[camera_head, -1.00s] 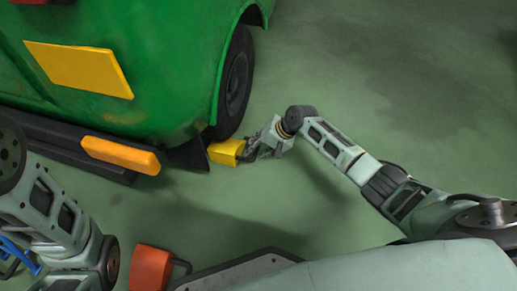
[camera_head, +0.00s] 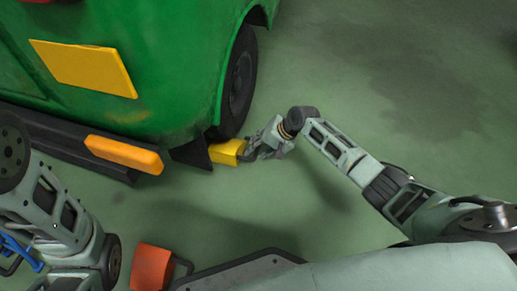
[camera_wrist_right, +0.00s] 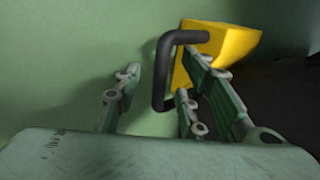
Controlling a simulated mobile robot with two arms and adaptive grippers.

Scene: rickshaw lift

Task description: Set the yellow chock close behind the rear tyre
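The yellow chock (camera_head: 227,152) sits on the floor just behind the rear tyre (camera_head: 239,82) of the green vehicle, by the black mud flap. I cannot tell whether it touches the tyre. My right gripper (camera_head: 252,152) is low beside the chock on its right. In the right wrist view, the chock (camera_wrist_right: 228,44) has a black handle (camera_wrist_right: 161,75) that stands between the open fingers of my right gripper (camera_wrist_right: 158,92). A gap shows between the handle and the left finger. My left arm enters at the lower left, but its gripper is not visible.
The green vehicle (camera_head: 175,75) has a dark bumper with an orange lamp (camera_head: 124,154) left of the chock. An orange block with a black handle (camera_head: 151,267) lies near the bottom. A blue object (camera_head: 20,250) shows at the lower left edge. Floor at right is clear.

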